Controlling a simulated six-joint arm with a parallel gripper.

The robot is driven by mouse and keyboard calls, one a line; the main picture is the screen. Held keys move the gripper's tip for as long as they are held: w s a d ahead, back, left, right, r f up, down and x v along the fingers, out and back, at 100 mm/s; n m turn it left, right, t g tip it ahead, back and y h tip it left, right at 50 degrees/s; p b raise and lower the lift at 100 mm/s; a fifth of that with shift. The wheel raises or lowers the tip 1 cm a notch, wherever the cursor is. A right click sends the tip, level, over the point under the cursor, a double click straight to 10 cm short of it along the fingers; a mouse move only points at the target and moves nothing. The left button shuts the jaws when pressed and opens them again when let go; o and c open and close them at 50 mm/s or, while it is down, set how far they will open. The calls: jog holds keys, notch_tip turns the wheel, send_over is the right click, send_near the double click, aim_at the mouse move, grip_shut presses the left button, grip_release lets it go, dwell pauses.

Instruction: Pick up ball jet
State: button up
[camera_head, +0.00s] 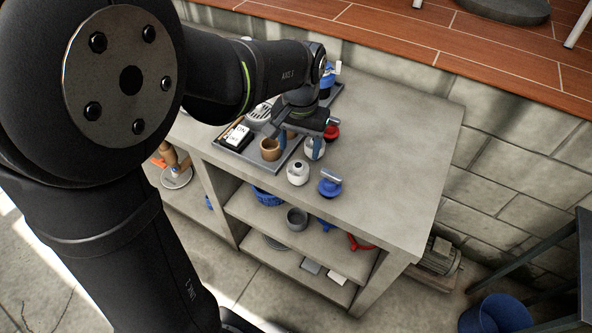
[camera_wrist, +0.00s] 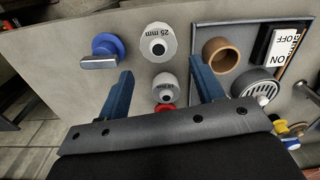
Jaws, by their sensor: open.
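Two white round fittings with dark-centred openings look like ball jets; I cannot tell which one is meant. The one marked "25 mm" (camera_wrist: 158,42) stands on the bench beyond my fingertips; it also shows in the head view (camera_head: 298,173). The other white fitting (camera_wrist: 167,80) lies between my two blue fingers in the wrist view, and shows in the head view (camera_head: 314,149) beside a finger. My gripper (camera_wrist: 162,66) is open, pointing down low over the bench, with nothing held. It also shows in the head view (camera_head: 298,145).
A blue valve (camera_head: 330,187) with a grey handle stands left of the fittings in the wrist view. A red valve (camera_head: 332,132) is close behind. A grey tray (camera_head: 232,149) holds a brown cup (camera_head: 270,149), a switch box (camera_head: 236,136) and a grey strainer (camera_wrist: 254,87). The bench's right side is clear.

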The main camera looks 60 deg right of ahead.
aim_at(299, 167)
notch_tip(299, 167, down, 8)
jog(key=shift+a+f, duration=0.15)
jog(key=shift+f, duration=0.05)
jog(key=c, duration=0.7)
